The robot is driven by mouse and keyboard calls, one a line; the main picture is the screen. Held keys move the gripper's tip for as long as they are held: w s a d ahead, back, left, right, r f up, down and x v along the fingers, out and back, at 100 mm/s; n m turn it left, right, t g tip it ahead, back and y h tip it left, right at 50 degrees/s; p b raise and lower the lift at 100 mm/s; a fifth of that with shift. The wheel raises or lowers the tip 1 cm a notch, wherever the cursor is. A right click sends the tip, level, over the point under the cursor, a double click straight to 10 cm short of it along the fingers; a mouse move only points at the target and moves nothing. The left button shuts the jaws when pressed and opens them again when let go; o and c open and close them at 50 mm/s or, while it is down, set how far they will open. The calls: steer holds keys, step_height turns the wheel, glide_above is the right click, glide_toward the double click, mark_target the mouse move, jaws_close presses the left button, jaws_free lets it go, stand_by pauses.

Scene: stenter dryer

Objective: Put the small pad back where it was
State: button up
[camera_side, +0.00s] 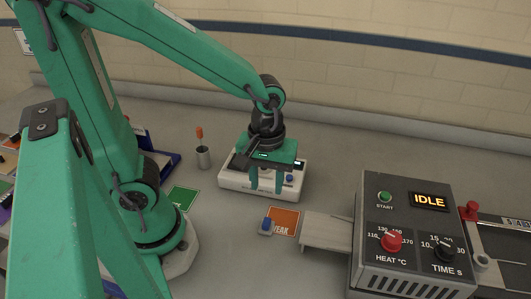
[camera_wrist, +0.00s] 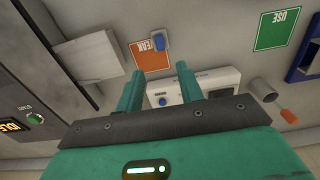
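A small blue block with a pale base (camera_side: 266,226) lies at the left edge of the orange card in the side view, and it also shows in the wrist view (camera_wrist: 159,39). It looks like the small pad, but I cannot be sure. My gripper (camera_side: 266,192) points down over the front of the white instrument (camera_side: 235,182), apart from the block. In the wrist view its two fingers (camera_wrist: 160,69) stand apart with nothing held between them. The white instrument (camera_wrist: 222,80) has a blue knob and a dark display, and is partly hidden by my gripper.
The orange card (camera_side: 284,222) lies left of a pale ledge (camera_side: 326,232) on the grey dryer (camera_side: 415,235), which reads IDLE. A green card (camera_side: 183,198), a grey cup (camera_side: 203,158) with an orange-handled tool and a blue tray (camera_side: 165,160) are left. Bench between is clear.

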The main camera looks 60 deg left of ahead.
steer(key=s+a+r+m+t, duration=0.2)
steer(key=a+r+m+t, duration=0.3)
steer(key=r+m, duration=0.4)
step_height(320, 180, up, 2)
steer(key=shift+a+r+t, duration=0.1)
steer(key=shift+a+t, duration=0.2)
steer(key=shift+a, duration=0.45)
steer(key=shift+o, duration=0.4)
